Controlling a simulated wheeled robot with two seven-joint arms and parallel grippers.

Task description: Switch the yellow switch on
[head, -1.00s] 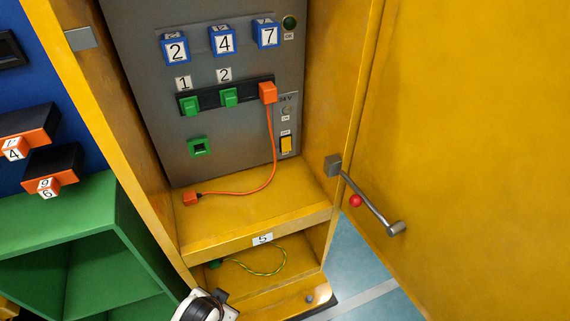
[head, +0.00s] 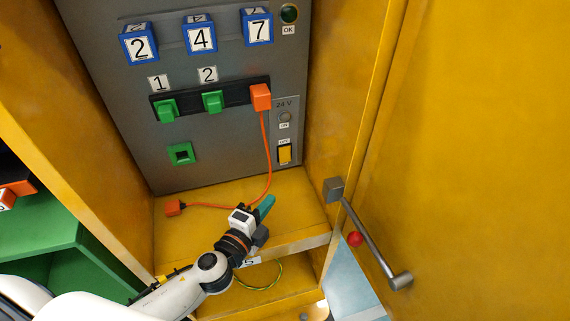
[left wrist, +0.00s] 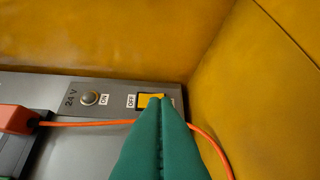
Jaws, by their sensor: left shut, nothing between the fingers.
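The yellow switch (head: 285,154) sits low on the 24 V strip at the right of the grey panel, under an OFF label. In the left wrist view the yellow switch (left wrist: 152,99) is partly hidden behind my fingertips. A round lamp (head: 285,117) with an ON label is above it and looks unlit. My left gripper (head: 266,205) is shut and empty, with teal fingers pointing up toward the switch from below and left. In the left wrist view its fingers (left wrist: 160,108) overlap the switch; whether they touch it I cannot tell. My right gripper is not in view.
An orange cable (head: 268,165) hangs from the orange plug (head: 260,97) past the gripper to a loose orange plug (head: 174,208) on the yellow shelf. The cabinet's yellow right wall is close beside the switch. The open door with its handle (head: 372,238) stands at right.

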